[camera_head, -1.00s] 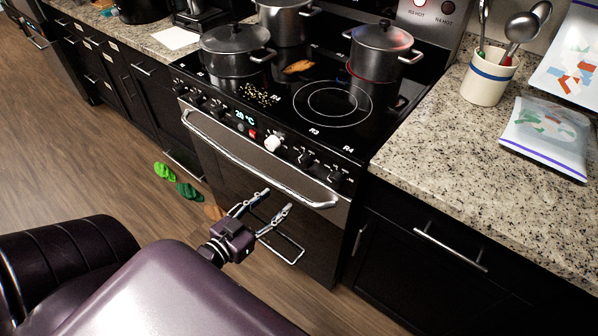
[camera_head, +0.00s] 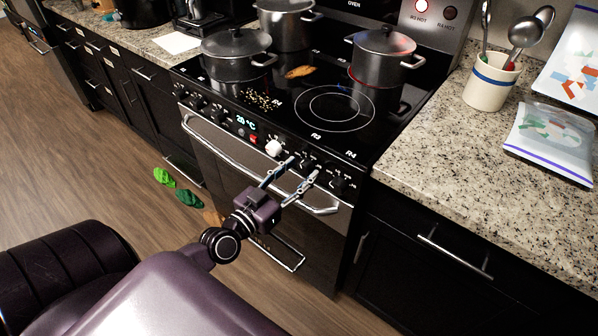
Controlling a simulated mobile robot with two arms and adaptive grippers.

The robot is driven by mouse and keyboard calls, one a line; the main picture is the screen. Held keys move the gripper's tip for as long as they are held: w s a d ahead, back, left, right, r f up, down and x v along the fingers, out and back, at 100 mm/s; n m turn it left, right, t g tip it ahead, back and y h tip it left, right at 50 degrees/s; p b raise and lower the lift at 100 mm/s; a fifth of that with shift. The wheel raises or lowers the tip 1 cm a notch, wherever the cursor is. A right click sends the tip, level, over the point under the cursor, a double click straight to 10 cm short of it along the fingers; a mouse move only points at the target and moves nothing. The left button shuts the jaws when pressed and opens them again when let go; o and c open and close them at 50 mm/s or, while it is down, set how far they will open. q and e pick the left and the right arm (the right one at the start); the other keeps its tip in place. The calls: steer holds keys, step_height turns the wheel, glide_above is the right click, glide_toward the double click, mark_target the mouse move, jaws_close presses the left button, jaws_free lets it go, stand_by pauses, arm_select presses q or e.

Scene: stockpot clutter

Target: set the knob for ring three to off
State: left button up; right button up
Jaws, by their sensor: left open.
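The cooker's front panel carries a row of knobs. Two black knobs, one (camera_head: 308,163) near my fingertips and one (camera_head: 338,185) farther right, sit right of a white knob (camera_head: 274,148). The knob markings are too small to read, so I cannot tell which knob is for ring three. The label R3 (camera_head: 315,136) is on the black hob by the empty front ring (camera_head: 335,108). My left gripper (camera_head: 304,167) is open. Its fingertips are near the first black knob and partly overlap it; contact cannot be told. My right gripper is out of view.
An oven handle (camera_head: 225,155) runs below the knobs, behind my gripper. Lidded pots stand at the hob's left (camera_head: 236,55) and right (camera_head: 383,57), the right one over a red-glowing ring. Spilled bits (camera_head: 262,101) lie on the hob. Oven mitts (camera_head: 188,197) lie on the floor.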

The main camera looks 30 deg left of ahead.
arm_select(q)
steer(key=shift+w, duration=0.15)
steer(key=c, duration=1.1)
steer(key=shift+n, duration=0.3)
steer(key=n, duration=0.3)
steer(key=shift+n+p, duration=0.35)
steer(key=shift+n, duration=0.05)
steer(key=shift+a+n, duration=0.15)
steer(key=shift+n, duration=2.05)
